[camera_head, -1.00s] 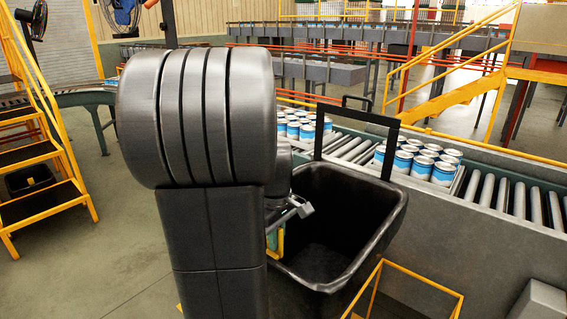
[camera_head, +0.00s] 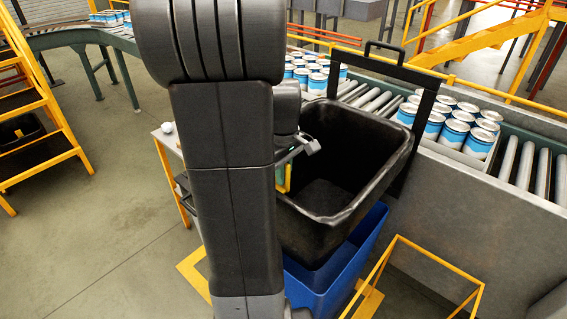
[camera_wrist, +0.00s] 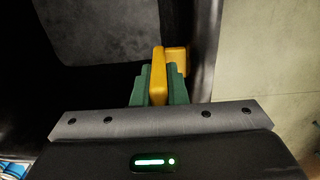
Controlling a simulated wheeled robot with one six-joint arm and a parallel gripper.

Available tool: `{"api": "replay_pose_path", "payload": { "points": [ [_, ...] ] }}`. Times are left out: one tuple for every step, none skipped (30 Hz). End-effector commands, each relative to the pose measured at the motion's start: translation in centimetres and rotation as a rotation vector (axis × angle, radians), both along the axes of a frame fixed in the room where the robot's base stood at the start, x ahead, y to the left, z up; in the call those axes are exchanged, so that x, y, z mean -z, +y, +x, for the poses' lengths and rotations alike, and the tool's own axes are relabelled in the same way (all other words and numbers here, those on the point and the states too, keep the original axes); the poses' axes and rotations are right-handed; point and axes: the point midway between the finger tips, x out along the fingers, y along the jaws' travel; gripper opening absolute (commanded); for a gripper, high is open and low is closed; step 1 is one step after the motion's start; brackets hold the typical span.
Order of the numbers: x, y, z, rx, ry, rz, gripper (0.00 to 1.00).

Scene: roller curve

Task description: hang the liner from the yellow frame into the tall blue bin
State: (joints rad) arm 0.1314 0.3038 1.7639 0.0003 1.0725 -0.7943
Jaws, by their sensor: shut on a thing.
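The black liner (camera_head: 325,215) is an open, upright tub in the head view. The tall blue bin (camera_head: 345,262) shows below it. The liner hides much of the bin's mouth, and I cannot tell whether its base is inside. My gripper (camera_wrist: 155,85), with green fingers, is shut on the liner's yellow grip (camera_wrist: 158,72) at its wall. In the head view my arm partly hides this spot, left of the liner. The yellow frame (camera_head: 440,262) stands empty at the lower right, beside the bin.
A roller conveyor (camera_head: 515,165) with blue-and-white cans (camera_head: 455,130) runs behind the liner. A black upright frame (camera_head: 410,72) stands between them. Yellow steps (camera_head: 35,150) stand at the left, and a small table (camera_head: 168,145) is behind my arm. The floor at left is clear.

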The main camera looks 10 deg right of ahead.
Motion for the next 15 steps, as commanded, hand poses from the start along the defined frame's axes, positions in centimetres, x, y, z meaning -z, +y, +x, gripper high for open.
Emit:
{"api": "replay_pose_path", "payload": {
  "points": [
    [0.8, 0.0, 0.0, 0.0, 0.004, 0.001, 0.0],
    [1.3, 0.0, 0.0, 0.0, 0.005, 0.0, 0.0],
    [1.8, -0.1, 0.0, 0.0, 0.004, 0.0, 0.0],
    [2.2, -0.1, 0.0, 0.0, 0.004, 0.001, 0.0],
    [2.6, -0.1, 0.0, 0.0, 0.004, 0.001, 0.0],
    [3.2, -0.1, 0.0, 0.0, 0.004, 0.001, 0.0],
    [3.6, -0.1, 0.0, 0.0, 0.004, 0.001, 0.0],
    [4.1, -0.1, 0.1, 0.0, 0.004, 0.001, 0.0],
    [4.6, -0.2, 0.1, 0.0, 0.004, 0.001, 0.0],
    [5.0, -0.2, 0.1, 0.0, 0.003, 0.0, 0.0],
    [5.4, -0.2, 0.1, 0.0, 0.004, 0.001, 0.0],
    [6.0, -0.2, 0.1, 0.0, 0.004, 0.0, 0.0],
    [6.7, -0.2, 0.1, 0.0, 0.003, 0.0, 0.0],
    [7.2, -0.2, 0.1, 0.0, 0.003, 0.0, 0.0],
    [7.7, -0.2, 0.2, 0.0, 0.001, 0.0, 0.0]
  ]
}}
